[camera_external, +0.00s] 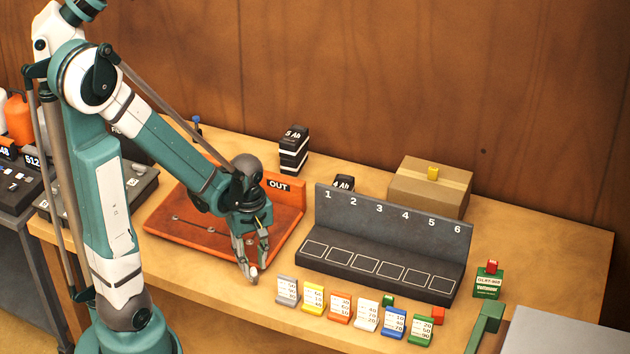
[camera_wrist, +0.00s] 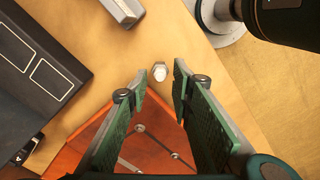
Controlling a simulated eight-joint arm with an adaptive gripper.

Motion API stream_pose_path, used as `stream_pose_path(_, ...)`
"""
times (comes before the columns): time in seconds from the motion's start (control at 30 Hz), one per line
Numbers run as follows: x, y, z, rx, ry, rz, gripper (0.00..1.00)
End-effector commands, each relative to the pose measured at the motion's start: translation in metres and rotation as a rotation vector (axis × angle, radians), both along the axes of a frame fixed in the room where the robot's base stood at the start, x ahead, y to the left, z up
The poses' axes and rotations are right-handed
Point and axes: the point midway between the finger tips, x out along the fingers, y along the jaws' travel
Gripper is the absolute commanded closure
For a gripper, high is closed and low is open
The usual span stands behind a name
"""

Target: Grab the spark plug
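A small part with a pale round top and a metallic collar, which looks like the spark plug (camera_wrist: 160,72), is on the wooden bench in the wrist view. It lies just beyond my fingertips, in line with the gap between them. My gripper (camera_wrist: 160,84) is open, with its green-padded fingers apart and nothing between them. In the external view my gripper (camera_external: 250,262) points down low over the bench, between the orange tray and the grey card holder. A pale bit shows at its fingertips there, but I cannot clearly separate it from the fingers.
The orange OUT tray (camera_external: 168,232) lies behind my gripper with small metal pieces in it. A dark numbered rack (camera_external: 330,265) stands to the right. A grey card holder (camera_external: 288,290) is close by, first in a row of coloured ones. A cardboard box (camera_external: 420,190) stands behind.

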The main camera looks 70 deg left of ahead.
Motion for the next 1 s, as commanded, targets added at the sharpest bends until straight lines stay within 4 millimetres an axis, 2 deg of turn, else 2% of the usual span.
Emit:
stream_pose_path(0.6, 0.000, -0.001, -0.045, 0.000, 0.000, 0.000, 0.77)
stream_pose_path(1.0, 0.000, -0.001, -0.050, 0.000, 0.000, 0.000, 0.77)
